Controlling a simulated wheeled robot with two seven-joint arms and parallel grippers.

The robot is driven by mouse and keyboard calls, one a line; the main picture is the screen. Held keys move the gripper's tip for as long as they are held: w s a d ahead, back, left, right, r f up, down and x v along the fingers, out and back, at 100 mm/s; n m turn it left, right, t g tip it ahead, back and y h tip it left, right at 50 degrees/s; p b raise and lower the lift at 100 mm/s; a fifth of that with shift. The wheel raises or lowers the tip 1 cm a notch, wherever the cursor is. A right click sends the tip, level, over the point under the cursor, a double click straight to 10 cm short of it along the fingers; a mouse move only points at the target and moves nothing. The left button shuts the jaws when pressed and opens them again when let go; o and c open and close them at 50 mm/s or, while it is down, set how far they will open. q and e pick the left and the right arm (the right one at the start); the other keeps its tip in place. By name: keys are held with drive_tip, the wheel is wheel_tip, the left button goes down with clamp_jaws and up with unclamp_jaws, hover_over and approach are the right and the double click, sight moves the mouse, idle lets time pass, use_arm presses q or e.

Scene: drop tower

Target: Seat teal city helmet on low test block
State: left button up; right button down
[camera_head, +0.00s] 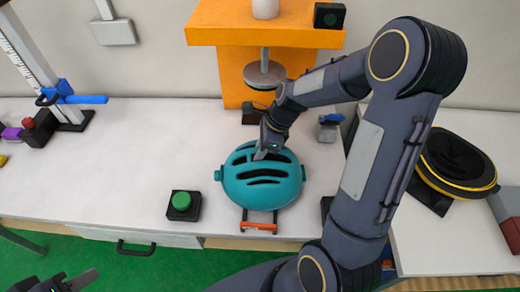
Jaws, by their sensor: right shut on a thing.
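The teal helmet (262,187) sits at the middle of the white bench near its front edge, its slotted shell facing up. My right gripper (267,153) reaches down to its far top edge and is shut on it. The low test block cannot be made out; whatever is directly under the helmet is hidden. An orange-ended metal slide (259,226) sticks out from under the helmet's near side. My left gripper (72,284) shows only partly at the bottom left corner, away from the helmet; its jaw opening is unclear.
An orange tower (232,75) with a round metal plate (264,75) stands behind the helmet. A green button (181,201) is left of the helmet. A measuring stand (60,95) is at far left, a black-and-yellow round device (456,163) at right. The bench's left middle is clear.

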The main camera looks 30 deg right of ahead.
drive_tip(key=shift+s+f, duration=0.45)
drive_tip(key=shift+f, duration=0.15)
drive_tip(key=c, duration=1.2)
unclamp_jaws()
drive_tip(key=shift+o, duration=0.2)
drive_tip(key=c, duration=0.3)
drive_tip(key=shift+a, duration=0.1)
drive_tip(key=shift+c, duration=0.3)
drive_tip(key=shift+r, duration=0.15)
drive_tip(key=shift+w+r+p, duration=0.1)
drive_tip(key=shift+r+p, duration=0.25)
drive_tip(key=shift+p, duration=0.25)
drive_tip(key=shift+w+r+p, duration=0.15)
drive_tip(key=shift+r+p, duration=0.45)
drive_tip(key=shift+r, duration=0.2)
